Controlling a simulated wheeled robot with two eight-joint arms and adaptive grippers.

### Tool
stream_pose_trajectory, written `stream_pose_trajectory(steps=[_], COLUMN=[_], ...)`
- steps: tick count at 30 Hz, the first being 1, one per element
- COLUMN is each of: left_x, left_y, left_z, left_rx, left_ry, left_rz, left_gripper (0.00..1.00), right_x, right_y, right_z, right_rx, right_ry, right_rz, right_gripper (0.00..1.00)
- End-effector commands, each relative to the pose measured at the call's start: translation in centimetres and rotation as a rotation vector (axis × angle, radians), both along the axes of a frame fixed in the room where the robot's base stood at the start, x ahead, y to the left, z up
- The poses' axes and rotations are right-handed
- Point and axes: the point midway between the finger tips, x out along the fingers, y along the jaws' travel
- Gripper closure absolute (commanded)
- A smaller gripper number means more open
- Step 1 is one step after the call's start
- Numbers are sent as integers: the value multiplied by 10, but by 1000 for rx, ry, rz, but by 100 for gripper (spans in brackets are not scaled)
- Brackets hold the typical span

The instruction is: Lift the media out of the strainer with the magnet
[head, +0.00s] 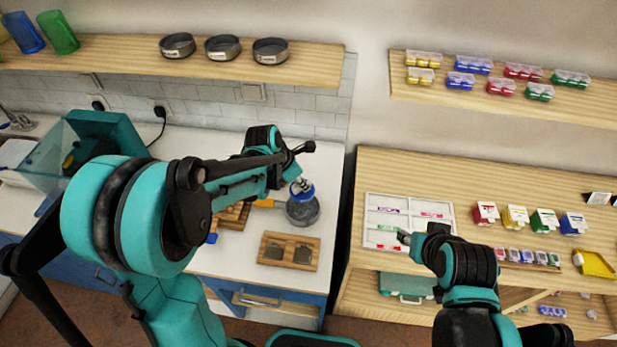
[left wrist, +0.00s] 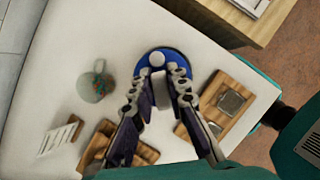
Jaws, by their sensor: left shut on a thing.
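My left gripper (head: 302,186) is shut on a blue round piece with a pale knob, which looks like the magnet (left wrist: 146,67). The blue piece also shows in the head view (head: 306,194). Directly below it in the head view is a dark grey round vessel (head: 303,212), which looks like the strainer. I cannot tell whether they touch. Any media inside is too small to tell. In the left wrist view my left fingers (left wrist: 160,90) reach to the knob, and the blue piece hides what lies under it. My right gripper (head: 403,237) is over a white sectioned tray; its jaw opening is unclear.
A wooden board with two dark squares (head: 266,258) lies in front of the strainer. Another wooden piece (head: 235,215) lies to its left. A greyish cup-like thing (left wrist: 95,86) stands apart. The white tray (head: 368,215) is on the right-hand wooden bench.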

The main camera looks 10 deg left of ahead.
Motion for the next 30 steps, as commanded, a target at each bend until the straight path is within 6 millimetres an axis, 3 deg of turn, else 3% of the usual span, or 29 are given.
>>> stream_pose_trajectory(steps=[8, 30], left_x=[0, 0], left_y=[1, 0], left_z=[-12, -73], left_rx=[-1, -1], left_ry=[-1, -1], left_rz=[13, 11], left_gripper=[100, 100], right_x=[0, 0], right_y=[0, 0], right_z=[-9, -58], right_rx=[0, 0], right_ry=[0, 0], right_rz=[0, 0], right_gripper=[60, 60])
